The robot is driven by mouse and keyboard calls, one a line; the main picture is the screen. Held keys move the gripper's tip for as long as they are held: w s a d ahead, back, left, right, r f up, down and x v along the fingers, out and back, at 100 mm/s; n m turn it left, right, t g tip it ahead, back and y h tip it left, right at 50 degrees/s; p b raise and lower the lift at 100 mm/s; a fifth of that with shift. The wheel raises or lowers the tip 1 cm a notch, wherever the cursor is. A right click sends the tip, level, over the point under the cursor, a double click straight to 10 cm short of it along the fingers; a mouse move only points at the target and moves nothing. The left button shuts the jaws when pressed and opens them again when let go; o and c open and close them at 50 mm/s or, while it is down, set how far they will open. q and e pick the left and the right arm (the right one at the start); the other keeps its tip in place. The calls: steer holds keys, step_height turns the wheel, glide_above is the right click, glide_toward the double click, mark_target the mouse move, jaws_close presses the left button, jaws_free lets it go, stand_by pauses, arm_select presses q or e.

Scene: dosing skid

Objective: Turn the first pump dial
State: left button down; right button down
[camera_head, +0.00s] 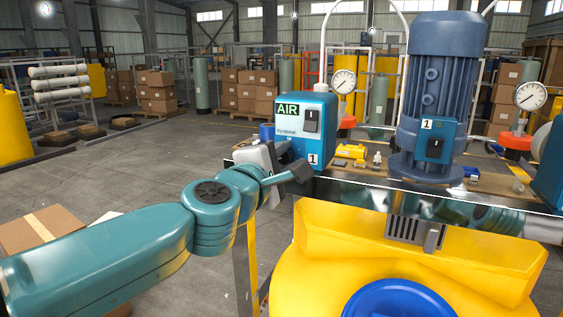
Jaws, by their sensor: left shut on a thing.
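My left arm reaches in from the left, and my left gripper (287,162) is at the left side of this box. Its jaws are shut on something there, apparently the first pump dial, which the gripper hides. A blue motor (446,80) with its own number 1 switch box (437,140) stands to the right. My right gripper does not show.
A yellow tank (330,285) with a blue lid (398,300) stands in front, below the skid's shiny edge. Pressure gauges (344,81) (531,96) rise behind. A cardboard box (45,228) is at lower left. The floor at left is mostly clear.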

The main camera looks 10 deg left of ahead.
arm_select(q)
steer(key=shift+f+n+b, duration=0.1)
steer(key=shift+n+b, duration=0.25)
steer(key=shift+n, duration=1.65)
steer(key=c, duration=0.8)
jaws_free()
steer(key=shift+c, duration=0.2)
steer(key=shift+a, duration=0.1)
steer(key=shift+s, duration=0.1)
